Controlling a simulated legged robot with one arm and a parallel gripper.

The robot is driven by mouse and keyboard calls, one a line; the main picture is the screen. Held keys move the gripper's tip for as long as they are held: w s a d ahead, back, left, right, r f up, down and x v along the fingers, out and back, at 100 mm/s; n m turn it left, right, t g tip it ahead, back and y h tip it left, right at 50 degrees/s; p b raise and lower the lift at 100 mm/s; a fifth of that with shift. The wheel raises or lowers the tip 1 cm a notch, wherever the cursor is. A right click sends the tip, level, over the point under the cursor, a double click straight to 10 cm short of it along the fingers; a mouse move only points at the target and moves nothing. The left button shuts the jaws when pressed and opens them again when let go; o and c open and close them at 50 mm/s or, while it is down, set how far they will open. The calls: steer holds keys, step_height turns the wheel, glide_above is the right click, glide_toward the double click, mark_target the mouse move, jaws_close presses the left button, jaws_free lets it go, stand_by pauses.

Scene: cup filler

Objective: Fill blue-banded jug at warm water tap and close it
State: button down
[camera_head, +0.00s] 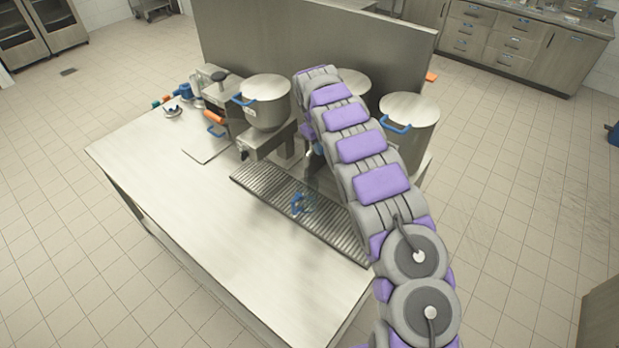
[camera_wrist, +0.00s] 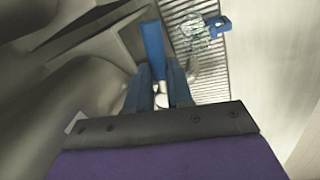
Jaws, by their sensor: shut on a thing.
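The clear jug with a blue band and handle (camera_head: 300,203) stands on the slatted drip grate (camera_head: 262,190). It also shows in the wrist view (camera_wrist: 198,30), with its blue handle to the right. Its water level is too small to tell. My gripper (camera_wrist: 157,88) is shut on a blue tap lever (camera_wrist: 152,42), which sticks out beyond the fingers in the wrist view. This tap seems to belong to the middle urn (camera_head: 354,82), partly hidden behind my arm. In the head view my arm hides most of the gripper. I cannot see any water stream clearly.
A left urn (camera_head: 266,100) and a right urn (camera_head: 410,108) with blue handles stand beside the middle one. A machine with an orange handle (camera_head: 214,117) and small blue items stand at the table's left end. The front of the steel table (camera_head: 215,240) is clear.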

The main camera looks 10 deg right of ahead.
steer(key=shift+s+f+m, duration=0.15)
steer(key=shift+s+m, duration=0.05)
steer(key=shift+m, duration=0.4)
steer(key=shift+a, duration=0.1)
steer(key=shift+s+a+m+g, duration=0.1)
steer(key=shift+a+m+g, duration=0.2)
steer(key=shift+m, duration=0.55)
steer(key=shift+s+a+m+g, duration=0.1)
steer(key=shift+a+m+g, duration=0.15)
steer(key=shift+m, duration=0.6)
steer(key=shift+a+m+g+p, duration=0.2)
steer(key=shift+a+m, duration=0.1)
steer(key=shift+m, duration=0.45)
steer(key=shift+a+m+g+p, duration=0.15)
steer(key=shift+a+m, duration=0.15)
steer(key=shift+m, duration=0.45)
steer(key=shift+w, duration=0.15)
stand_by(3.9)
